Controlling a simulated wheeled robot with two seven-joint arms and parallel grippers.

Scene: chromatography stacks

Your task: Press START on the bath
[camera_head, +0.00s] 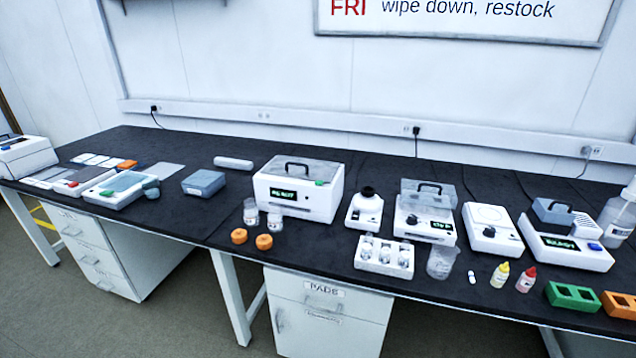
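The bath appears to be the large white box (325,206) with a grey lid and dark handle, left of the middle of the bench. Its front has a lit display (284,194) with green text too small to read surely. A small green patch (320,183) shows near the top front edge, right of the display; I cannot tell whether it is the START button. The lid looks closed. A smaller white device (410,222) with a clear cover, knob and green display stands to its right. Neither of my grippers is in view.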

